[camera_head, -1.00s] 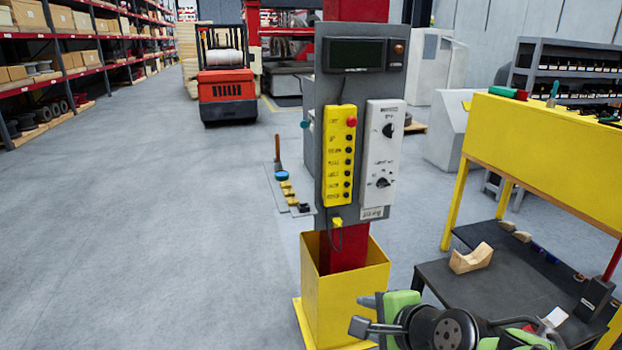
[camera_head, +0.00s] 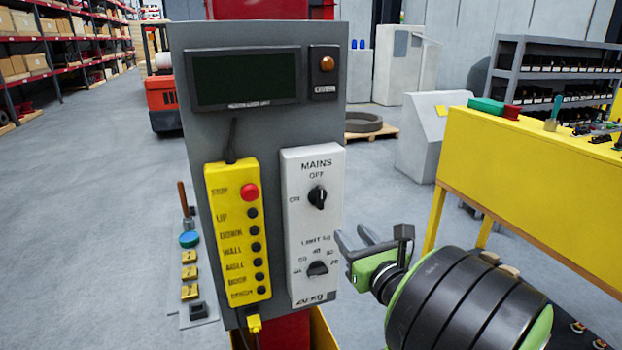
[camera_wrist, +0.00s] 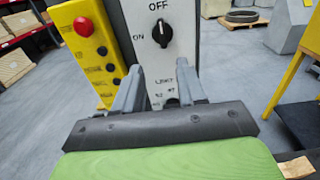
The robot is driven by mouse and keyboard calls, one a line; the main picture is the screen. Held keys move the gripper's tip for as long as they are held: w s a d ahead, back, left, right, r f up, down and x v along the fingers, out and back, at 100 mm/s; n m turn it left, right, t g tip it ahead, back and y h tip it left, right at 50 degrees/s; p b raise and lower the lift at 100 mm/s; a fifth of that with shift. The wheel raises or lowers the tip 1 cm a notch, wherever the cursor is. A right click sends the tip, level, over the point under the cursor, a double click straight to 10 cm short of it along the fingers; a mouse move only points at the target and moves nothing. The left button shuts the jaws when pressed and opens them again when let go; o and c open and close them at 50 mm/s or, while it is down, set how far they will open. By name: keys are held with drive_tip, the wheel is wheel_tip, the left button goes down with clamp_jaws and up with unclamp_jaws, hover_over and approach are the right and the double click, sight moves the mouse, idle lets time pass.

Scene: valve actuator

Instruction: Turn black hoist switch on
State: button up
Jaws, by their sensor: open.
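The black hoist switch (camera_head: 317,197) is a rotary knob on the white MAINS panel (camera_head: 314,270), with OFF printed above it and ON at its left. Its white pointer line points up toward OFF. In the wrist view the knob (camera_wrist: 162,32) is above and between my fingers, apart from them. My gripper (camera_head: 362,238) is open and empty, just right of the white panel. In the wrist view its two grey fingers (camera_wrist: 157,80) point at the panel's lower part. The lower limit knob (camera_head: 317,268) is partly hidden in the wrist view.
A yellow button box (camera_head: 238,235) with a red stop button (camera_head: 249,192) hangs left of the white panel. A dark display (camera_head: 245,78) sits above on the grey board (camera_head: 188,60). A yellow bench (camera_head: 530,175) stands at the right. Open floor lies to the left.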

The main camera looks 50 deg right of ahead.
drive_tip(key=d, duration=0.1)
drive_tip(key=p, duration=0.9)
approach(322, 195)
drive_tip(key=x, duration=0.8)
drive_tip(key=shift+w+d+r, duration=0.1)
drive_tip(key=shift+w+d, duration=0.05)
drive_tip(key=shift+w, duration=0.2)
drive_tip(key=shift+s, duration=0.1)
drive_tip(key=shift+c, duration=0.6)
clamp_jaws()
